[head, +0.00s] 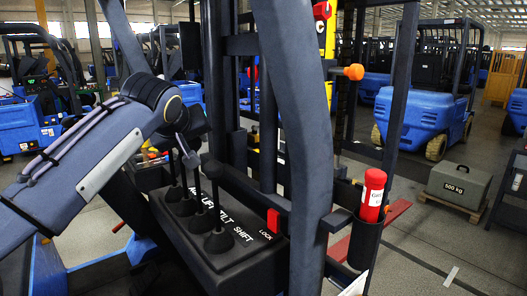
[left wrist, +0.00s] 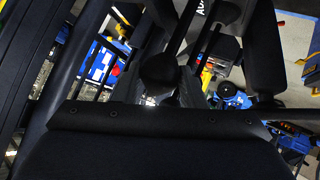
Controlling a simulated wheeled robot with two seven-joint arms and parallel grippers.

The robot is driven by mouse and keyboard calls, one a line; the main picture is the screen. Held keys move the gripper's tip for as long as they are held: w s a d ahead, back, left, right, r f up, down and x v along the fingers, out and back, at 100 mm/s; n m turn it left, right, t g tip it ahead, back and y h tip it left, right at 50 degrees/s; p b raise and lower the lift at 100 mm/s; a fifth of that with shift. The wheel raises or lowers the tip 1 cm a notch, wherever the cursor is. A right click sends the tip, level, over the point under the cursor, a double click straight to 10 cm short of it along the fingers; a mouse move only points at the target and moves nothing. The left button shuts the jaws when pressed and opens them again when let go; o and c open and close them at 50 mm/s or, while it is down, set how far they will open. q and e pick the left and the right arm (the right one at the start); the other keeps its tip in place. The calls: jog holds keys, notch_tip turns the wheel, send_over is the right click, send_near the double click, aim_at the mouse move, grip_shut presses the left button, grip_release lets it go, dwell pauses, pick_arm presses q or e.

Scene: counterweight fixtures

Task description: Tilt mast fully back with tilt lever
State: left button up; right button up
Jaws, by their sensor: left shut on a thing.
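A black lever console (head: 190,240) stands in the middle of the head view, with several upright levers in black boots and white labels, among them LIFT, TILT and SHIFT. The TILT label (head: 225,216) is readable beside the boots. My left gripper (head: 188,140) is over the console, at the lever tops, shut on a lever knob. In the left wrist view a dark rounded knob (left wrist: 159,72) shows at the gripper. I cannot tell for sure which lever it belongs to. The dark mast uprights (head: 215,70) rise behind the console. My right gripper is not in view.
A thick dark post (head: 300,130) rises close to the right of the console. A red LOCK switch (head: 273,221) sits on the console. A red canister (head: 373,195) stands in a holder at right. A 500 kg block (head: 458,186) and blue trucks (head: 425,110) stand beyond.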

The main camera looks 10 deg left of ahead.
pick_arm(q)
jog(key=s+a+f+b, duration=0.1)
jog(key=s+a+b, duration=0.2)
jog(key=s+a, duration=0.1)
jog(key=shift+s+a+f, duration=0.15)
jog(key=shift+s+a, duration=0.25)
jog(key=shift+s, duration=0.3)
jog(key=shift+r, duration=0.25)
dwell(1.1)
jog(key=w+d+p, duration=0.2)
jog(key=w+d+r+p, duration=0.1)
jog(key=w+d+p, duration=0.1)
jog(key=w+p, duration=0.1)
jog(key=shift+d+r, duration=0.1)
jog(key=shift+d, duration=0.1)
jog(key=shift+w+d, duration=0.15)
jog(key=shift+w, duration=0.1)
jog(key=shift+d, duration=0.1)
jog(key=o, duration=0.8)
